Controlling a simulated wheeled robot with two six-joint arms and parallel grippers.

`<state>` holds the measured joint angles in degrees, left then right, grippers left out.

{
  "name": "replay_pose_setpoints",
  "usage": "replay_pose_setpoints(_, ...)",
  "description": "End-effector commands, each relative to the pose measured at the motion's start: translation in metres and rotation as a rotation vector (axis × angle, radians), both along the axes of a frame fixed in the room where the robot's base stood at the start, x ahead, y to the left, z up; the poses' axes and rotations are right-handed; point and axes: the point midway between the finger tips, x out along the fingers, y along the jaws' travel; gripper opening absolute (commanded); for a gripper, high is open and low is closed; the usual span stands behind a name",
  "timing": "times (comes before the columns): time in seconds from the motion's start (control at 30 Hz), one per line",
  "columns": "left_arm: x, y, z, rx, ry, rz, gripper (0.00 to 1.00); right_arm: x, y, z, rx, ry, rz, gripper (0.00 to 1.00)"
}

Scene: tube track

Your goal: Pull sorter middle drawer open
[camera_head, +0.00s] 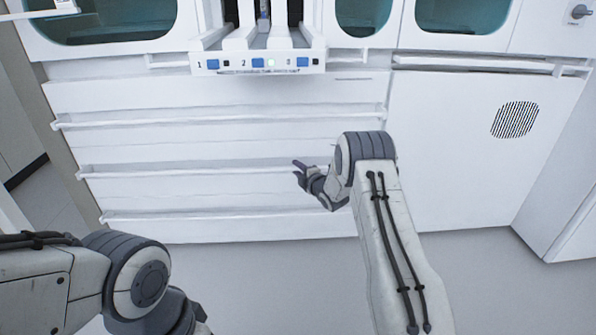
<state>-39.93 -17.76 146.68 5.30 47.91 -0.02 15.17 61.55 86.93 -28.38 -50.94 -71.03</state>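The white sorter front has three wide drawers stacked on its left side, each with a long horizontal bar handle. The middle drawer's handle (200,172) runs across the front at mid height. My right gripper (300,172) is at the right part of this handle, with dark fingers at the bar. I cannot tell whether the fingers close on it, as the wrist hides part of them. The drawer looks about flush with the others. My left gripper (200,320) is low at the bottom left, far from the handles, mostly hidden by its wrist and the frame edge.
The top drawer handle (150,124) is above and the bottom drawer handle (180,216) below. A numbered tube track rack (258,63) juts out above the drawers. A vented white panel (450,150) is at the right. The grey floor (300,275) in front is clear.

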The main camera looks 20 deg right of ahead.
Motion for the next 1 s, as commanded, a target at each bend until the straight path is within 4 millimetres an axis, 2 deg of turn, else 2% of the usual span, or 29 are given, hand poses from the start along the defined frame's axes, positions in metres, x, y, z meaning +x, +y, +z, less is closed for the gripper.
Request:
replay_pose_setpoints(0.03,0.0000,0.0000,0.0001,0.000,0.000,0.000,0.50,-0.0001,0.0000,-0.0001,0.000,0.000,0.000,0.26)
replay_pose_setpoints(0.1,0.0000,0.0000,0.0001,0.000,0.000,0.000,0.50,-0.0002,0.0000,-0.0002,0.000,0.000,0.000,0.00)
replay_pose_setpoints(1.0,0.0000,0.0000,0.0000,0.000,0.000,0.000,0.50,-0.0006,-0.0001,-0.0008,0.001,0.002,0.000,0.00)
